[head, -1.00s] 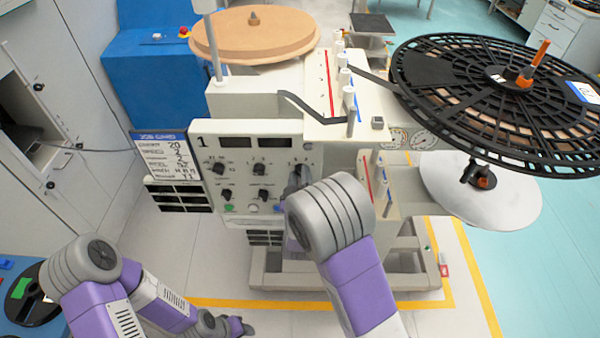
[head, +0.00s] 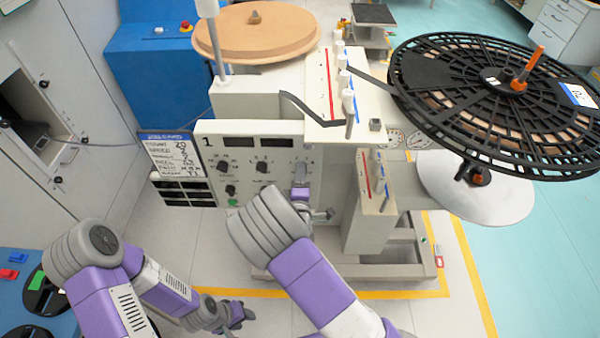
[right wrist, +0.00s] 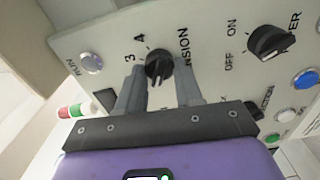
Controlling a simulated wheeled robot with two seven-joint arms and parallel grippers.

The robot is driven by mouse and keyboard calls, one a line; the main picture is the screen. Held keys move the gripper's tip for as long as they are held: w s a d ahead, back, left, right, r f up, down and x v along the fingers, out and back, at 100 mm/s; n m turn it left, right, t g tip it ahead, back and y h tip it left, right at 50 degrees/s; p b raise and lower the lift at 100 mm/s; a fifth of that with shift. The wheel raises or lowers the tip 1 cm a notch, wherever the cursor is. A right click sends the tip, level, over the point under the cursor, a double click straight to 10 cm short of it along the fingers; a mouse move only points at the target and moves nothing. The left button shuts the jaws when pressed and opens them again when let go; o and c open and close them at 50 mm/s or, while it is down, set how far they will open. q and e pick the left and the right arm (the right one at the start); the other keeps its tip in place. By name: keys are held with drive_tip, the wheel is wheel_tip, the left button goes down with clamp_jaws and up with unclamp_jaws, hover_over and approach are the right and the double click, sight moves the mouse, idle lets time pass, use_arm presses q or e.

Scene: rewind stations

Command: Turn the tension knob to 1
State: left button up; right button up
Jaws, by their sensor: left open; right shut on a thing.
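The tension knob (right wrist: 158,64) is black and sits on the machine's light panel, with 3 and 4 and part of the word TENSION readable around it in the right wrist view. My right gripper (right wrist: 160,80) has one finger on each side of this knob and is shut on it. I cannot tell which number the knob points to. In the head view my right gripper (head: 300,182) is at the panel's upper right and hides the knob. My left gripper (head: 240,314) is open, low and away from the panel.
The power knob (right wrist: 269,43) and coloured buttons lie right of the tension knob; a RUN button (right wrist: 92,63) lies left. A job card (head: 172,158) hangs beside the panel. A large black reel (head: 440,75) overhangs at right. The floor at lower left is partly clear.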

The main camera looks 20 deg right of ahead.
drive_tip(key=shift+n, duration=0.5)
drive_tip(key=o, duration=1)
drive_tip(key=shift+o, duration=0.2)
drive_tip(key=v, duration=0.7)
drive_tip(key=shift+s+p, duration=0.3)
drive_tip(key=shift+p, duration=0.05)
